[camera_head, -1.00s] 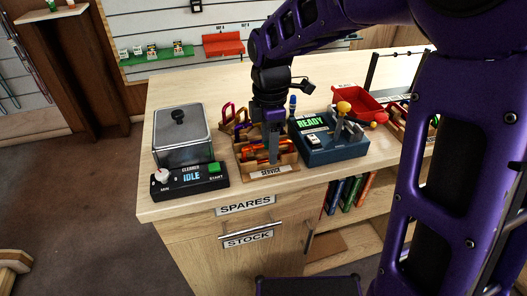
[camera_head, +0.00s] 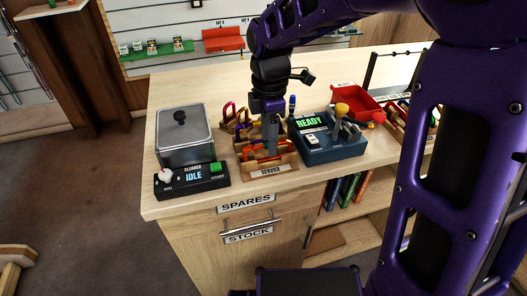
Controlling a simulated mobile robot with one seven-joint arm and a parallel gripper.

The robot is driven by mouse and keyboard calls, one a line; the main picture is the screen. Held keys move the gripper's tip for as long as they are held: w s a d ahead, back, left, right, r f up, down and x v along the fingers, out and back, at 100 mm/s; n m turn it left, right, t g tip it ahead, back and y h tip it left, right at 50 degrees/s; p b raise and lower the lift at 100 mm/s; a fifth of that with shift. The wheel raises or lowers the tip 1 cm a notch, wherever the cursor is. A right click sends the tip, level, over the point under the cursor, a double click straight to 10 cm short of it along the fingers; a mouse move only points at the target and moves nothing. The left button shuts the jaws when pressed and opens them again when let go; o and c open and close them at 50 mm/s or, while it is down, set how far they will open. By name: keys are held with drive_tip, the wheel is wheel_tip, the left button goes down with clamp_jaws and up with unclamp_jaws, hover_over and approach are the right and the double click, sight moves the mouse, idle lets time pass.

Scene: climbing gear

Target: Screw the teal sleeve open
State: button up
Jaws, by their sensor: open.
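My gripper (camera_head: 271,150) points down over the wooden tray labelled SERVICE (camera_head: 270,172) on the counter. Its fingers reach in among orange and red gear (camera_head: 252,156) lying in that tray. Its jaws are open, but their gap is too small to see in this view. I cannot make out a teal sleeve; it may be hidden behind the fingers or too small to tell.
A cleaner box (camera_head: 184,140) reading IDLE stands at the left. A blue tester (camera_head: 333,146) reading READY is close on the right, with a red bin (camera_head: 357,101) behind it. The counter (camera_head: 200,88) is clear at the back left.

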drive_tip(key=shift+s+d, duration=0.2)
drive_tip(key=shift+s, duration=0.45)
drive_tip(key=shift+f, duration=0.15)
drive_tip(key=shift+f+b, duration=0.75)
drive_tip(key=shift+f, duration=0.55)
drive_tip(key=shift+r, duration=0.1)
drive_tip(key=shift+w+a+p, duration=0.2)
drive_tip(key=shift+w+p, duration=0.1)
drive_tip(key=shift+w, duration=0.45)
drive_tip(key=shift+r, duration=0.1)
drive_tip(key=shift+a+r+p, duration=0.15)
drive_tip(key=shift+r+p, duration=1.15)
drive_tip(key=shift+r, duration=0.05)
